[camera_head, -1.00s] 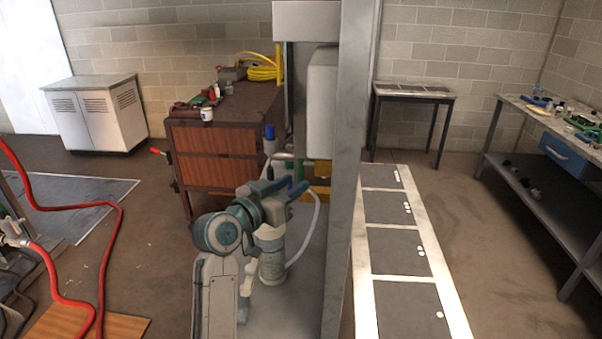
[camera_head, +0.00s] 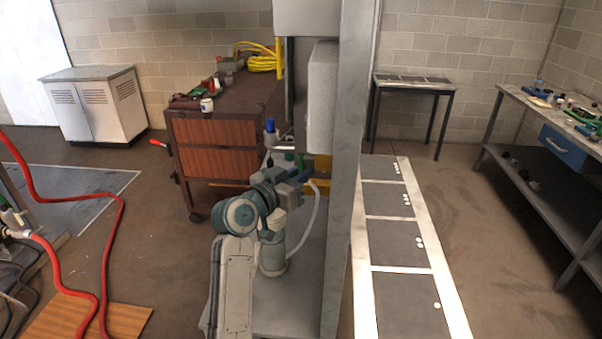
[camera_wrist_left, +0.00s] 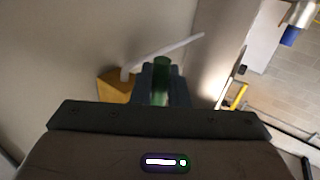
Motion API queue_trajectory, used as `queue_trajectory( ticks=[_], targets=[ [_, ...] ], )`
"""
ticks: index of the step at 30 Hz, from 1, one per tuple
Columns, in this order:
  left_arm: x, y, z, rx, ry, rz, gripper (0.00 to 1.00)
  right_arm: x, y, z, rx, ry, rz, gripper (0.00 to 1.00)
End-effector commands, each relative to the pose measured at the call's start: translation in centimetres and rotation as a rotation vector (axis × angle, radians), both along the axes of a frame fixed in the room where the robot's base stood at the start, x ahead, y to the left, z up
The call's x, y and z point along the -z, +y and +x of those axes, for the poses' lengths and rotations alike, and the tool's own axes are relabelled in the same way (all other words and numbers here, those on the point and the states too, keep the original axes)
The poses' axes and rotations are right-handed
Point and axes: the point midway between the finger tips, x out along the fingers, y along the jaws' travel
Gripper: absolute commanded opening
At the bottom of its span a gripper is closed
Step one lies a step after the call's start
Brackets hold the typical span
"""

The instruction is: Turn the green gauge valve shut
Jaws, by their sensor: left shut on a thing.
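The green gauge valve handle (camera_wrist_left: 162,72) stands between the two dark fingers of my left gripper (camera_wrist_left: 162,88) in the left wrist view. The gripper is shut on it. In the head view a small piece of green handle (camera_head: 301,159) shows just beyond my left gripper (camera_head: 304,173), at the heater's lower pipework. The fingers hide most of the valve body. My right gripper is not in view.
A grey upright post (camera_head: 345,200) stands just right of my left arm. A blue-handled valve (camera_head: 270,128) is left of the green one. A pale hose (camera_head: 308,222) hangs close by my wrist. A brown cabinet (camera_head: 215,150) stands behind.

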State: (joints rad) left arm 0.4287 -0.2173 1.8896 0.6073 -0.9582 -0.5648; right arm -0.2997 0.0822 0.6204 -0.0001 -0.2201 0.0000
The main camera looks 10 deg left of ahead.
Motion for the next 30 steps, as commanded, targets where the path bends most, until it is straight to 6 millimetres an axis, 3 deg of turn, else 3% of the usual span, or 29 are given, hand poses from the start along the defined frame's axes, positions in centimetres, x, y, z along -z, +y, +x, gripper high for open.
queue_trajectory(
  ticks=[8, 21, 30],
  targets=[
    [-0.6, 0.0, -0.3, 0.000, 0.061, 0.000, 0.00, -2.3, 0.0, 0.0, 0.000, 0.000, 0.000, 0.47],
    [-1.2, 0.0, -1.4, 0.000, 0.352, 0.001, 0.00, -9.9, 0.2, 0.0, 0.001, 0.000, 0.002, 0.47],
    [-0.9, 0.0, -1.9, 0.000, 0.528, 0.001, 0.00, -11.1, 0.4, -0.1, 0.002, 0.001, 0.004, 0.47]
  ],
)
